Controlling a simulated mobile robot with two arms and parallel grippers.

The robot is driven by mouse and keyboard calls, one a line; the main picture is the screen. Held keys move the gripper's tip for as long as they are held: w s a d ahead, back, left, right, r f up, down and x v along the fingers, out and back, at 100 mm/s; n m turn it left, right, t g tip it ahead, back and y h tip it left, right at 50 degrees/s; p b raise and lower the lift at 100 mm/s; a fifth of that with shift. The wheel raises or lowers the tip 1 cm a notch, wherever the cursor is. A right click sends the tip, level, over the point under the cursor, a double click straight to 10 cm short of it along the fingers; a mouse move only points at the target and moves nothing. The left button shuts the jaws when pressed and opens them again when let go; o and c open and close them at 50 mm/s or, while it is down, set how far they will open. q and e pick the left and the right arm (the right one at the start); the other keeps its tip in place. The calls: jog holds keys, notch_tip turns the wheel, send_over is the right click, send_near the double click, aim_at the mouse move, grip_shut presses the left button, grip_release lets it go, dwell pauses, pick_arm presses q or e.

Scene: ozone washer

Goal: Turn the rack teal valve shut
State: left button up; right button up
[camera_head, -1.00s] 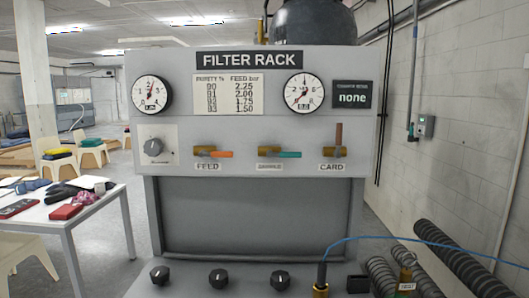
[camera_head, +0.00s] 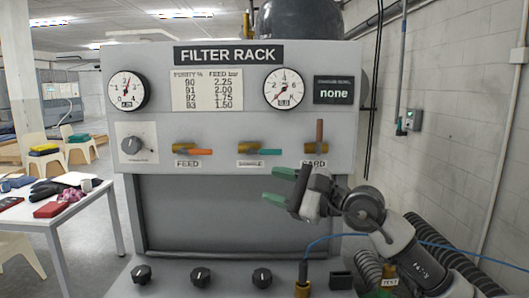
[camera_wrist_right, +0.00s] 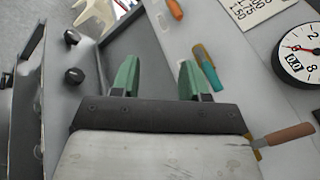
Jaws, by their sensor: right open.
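The teal valve lever (camera_head: 270,152) sits on the rack's front panel above the SAMPLE label, between the FEED and CARD valves. Its lever lies level, pointing right from a brass body. It also shows in the right wrist view (camera_wrist_right: 206,66), just beyond the right fingertip. My right gripper (camera_head: 280,186) is open and empty, with green fingers, in front of the panel below and right of the teal lever. In the right wrist view the gripper (camera_wrist_right: 156,75) has its two fingers spread apart. My left gripper is not in view.
The orange FEED lever (camera_head: 200,152) lies level to the left. The brown CARD lever (camera_head: 320,131) stands upright to the right. Black knobs (camera_head: 201,277) line the lower ledge. A blue hose (camera_head: 325,238) rises at the lower right.

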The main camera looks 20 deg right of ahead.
aim_at(273, 151)
jog(key=w+d+r+n+t+h, duration=0.1)
jog(key=d+r+n+t+h, duration=0.15)
jog(key=d+r+h, duration=0.4)
jog(key=shift+n+g+y, duration=0.25)
jog(key=shift+g+y, duration=0.1)
jog(key=shift+g, duration=0.1)
jog(key=p+x, duration=0.1)
jog(key=x, duration=0.2)
jog(key=p+x, duration=0.2)
jog(key=x, duration=0.2)
jog(key=p+x, duration=0.1)
jog(key=x, duration=0.2)
jog(key=shift+w+f+p, duration=0.15)
jog(key=shift+f+p, duration=0.2)
jog(key=shift+p, duration=0.05)
jog(key=shift+w+a+f, duration=0.1)
jog(key=shift+w+f, duration=0.1)
jog(key=shift+w, duration=0.1)
jog(key=shift+c, duration=0.3)
grip_shut()
